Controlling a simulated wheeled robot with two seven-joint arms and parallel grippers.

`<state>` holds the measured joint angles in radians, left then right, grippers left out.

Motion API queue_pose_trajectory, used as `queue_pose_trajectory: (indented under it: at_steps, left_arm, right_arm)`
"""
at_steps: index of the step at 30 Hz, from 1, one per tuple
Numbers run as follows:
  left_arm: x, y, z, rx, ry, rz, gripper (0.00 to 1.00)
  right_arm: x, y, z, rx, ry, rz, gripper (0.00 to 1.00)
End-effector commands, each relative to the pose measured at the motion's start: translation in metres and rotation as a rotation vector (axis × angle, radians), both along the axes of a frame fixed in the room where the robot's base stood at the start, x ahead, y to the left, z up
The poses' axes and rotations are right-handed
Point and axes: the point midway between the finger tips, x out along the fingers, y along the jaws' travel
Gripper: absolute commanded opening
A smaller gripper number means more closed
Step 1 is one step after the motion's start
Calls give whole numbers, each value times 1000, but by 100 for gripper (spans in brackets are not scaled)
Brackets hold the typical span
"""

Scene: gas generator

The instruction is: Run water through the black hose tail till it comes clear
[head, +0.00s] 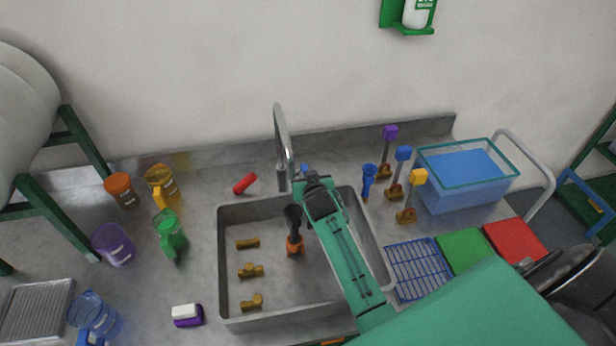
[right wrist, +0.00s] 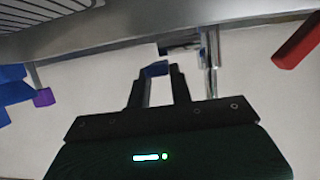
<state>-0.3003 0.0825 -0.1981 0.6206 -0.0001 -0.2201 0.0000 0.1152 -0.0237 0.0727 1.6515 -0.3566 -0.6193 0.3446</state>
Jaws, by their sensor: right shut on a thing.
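A black, flared piece with an orange lower end (head: 294,222), which looks like the black hose tail, stands roughly upright in the grey sink (head: 226,285). It is close to my right arm. The tall chrome tap (head: 281,128) rises behind the sink; it also shows in the right wrist view (right wrist: 211,70). My right gripper (head: 308,177) is at the tap's base, shut on a small blue tap handle (right wrist: 157,69) between its fingers. I cannot make out running water. My left gripper is not in view.
Several brass fittings (head: 250,270) lie in the sink's left half. Coloured jugs (head: 170,236) stand to the left. A red cylinder (head: 244,184) lies behind the sink. A blue rack (head: 418,270), brass valves (head: 406,214) and a water-filled tub (head: 464,192) are at right.

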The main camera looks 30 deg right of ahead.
Motion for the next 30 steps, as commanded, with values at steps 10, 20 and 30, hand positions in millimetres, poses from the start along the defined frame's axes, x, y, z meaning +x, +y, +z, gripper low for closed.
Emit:
queue_pose_trajectory:
  at_steps: [10,20,30]
  left_arm:
    - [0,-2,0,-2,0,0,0]
    - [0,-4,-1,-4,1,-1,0]
    - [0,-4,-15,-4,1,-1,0]
  right_arm:
    - [1,0,2,1,-3,0,44]
    - [1,0,4,-1,-2,0,44]
    - [1,0,66,0,-8,0,44]
